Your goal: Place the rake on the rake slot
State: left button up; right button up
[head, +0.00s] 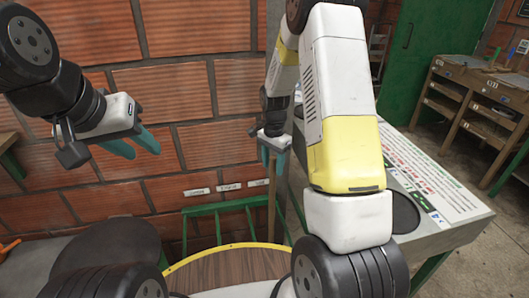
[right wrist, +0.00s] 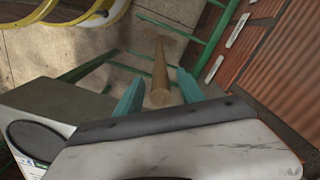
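In the right wrist view the handle (right wrist: 160,75) lies between the teal fingers, with gaps on both sides. My right gripper (head: 273,155) is open around the handle's upper end; its fingers also show in the right wrist view (right wrist: 159,88). A green rack (head: 203,209) stands against the brick wall under several small white labels (head: 228,187); I cannot tell which place is the rake slot. My left gripper (head: 134,146) is open and empty, left of the rack.
A grey table with a printed sheet (head: 425,180) stands to the right of my right arm. A round yellow-rimmed wooden surface (head: 225,270) is at the bottom middle. Wooden desks (head: 470,100) and a green door (head: 425,50) are at the back right.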

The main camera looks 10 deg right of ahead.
notch_tip(320, 180, up, 12)
jog(key=s+a+r+n+t+y, duration=0.1)
jog(key=s+r+n+t+y, duration=0.15)
jog(key=s+r+n, duration=0.7)
jog(key=s+a+r+n+t, duration=0.1)
jog(key=s+r, duration=0.5)
jog(key=s, duration=0.8)
jog(key=n+t, duration=0.1)
jog(key=t, duration=0.1)
jog(key=shift+s+a+r+t, duration=0.2)
jog(key=shift+s+t, duration=0.15)
jog(key=shift+s, duration=0.05)
